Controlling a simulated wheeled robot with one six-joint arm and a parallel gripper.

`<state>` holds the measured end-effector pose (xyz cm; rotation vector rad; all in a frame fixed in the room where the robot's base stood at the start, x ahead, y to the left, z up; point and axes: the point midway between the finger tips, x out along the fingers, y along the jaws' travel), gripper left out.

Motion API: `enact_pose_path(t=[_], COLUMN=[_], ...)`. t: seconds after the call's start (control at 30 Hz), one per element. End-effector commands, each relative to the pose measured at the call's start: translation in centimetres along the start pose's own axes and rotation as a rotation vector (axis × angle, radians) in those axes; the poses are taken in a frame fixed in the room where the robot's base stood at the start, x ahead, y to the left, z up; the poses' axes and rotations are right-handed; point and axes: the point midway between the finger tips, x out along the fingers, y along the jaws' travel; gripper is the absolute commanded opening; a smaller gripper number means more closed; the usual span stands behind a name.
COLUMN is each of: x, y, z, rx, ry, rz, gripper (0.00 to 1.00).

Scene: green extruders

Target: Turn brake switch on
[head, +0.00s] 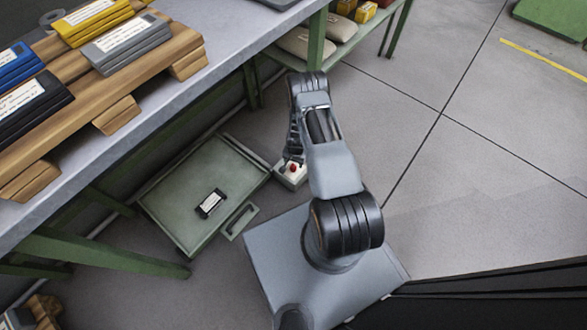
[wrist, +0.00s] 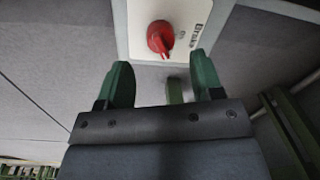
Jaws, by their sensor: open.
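The brake switch is a red rotary knob (wrist: 160,38) on a white plate (wrist: 188,12) with a dark label beside it. It also shows in the head view as a small red knob (head: 292,168) on a white box (head: 291,178) low beside the green drawer. My gripper (wrist: 162,82) is open and empty in the wrist view, its two green fingers apart. The knob lies just beyond the fingertips, between their lines, and I see no contact. In the head view my arm hides most of the gripper.
A green tray-like drawer (head: 178,190) with a handle and a black-labelled item (head: 211,204) is left of the switch box. A grey workbench (head: 150,110) bears a wooden pallet (head: 130,82) with coloured packs. Shelf legs stand behind my arm.

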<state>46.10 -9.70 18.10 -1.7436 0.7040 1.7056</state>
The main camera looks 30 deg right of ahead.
Motion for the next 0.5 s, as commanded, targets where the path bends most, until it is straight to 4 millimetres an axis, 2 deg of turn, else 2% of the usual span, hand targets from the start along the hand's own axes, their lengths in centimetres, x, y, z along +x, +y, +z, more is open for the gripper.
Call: enact_pose_path(t=[0.03,0.2,0.5], x=[1.4,3.5,5.1], y=[0.0,0.0,-0.1], z=[0.1,0.1,0.1], rx=[-0.001,-0.003,-0.003], ry=[-0.001,-0.001,-0.001], rz=[0.0,0.0,0.0], gripper=[0.6,0.6,0.6])
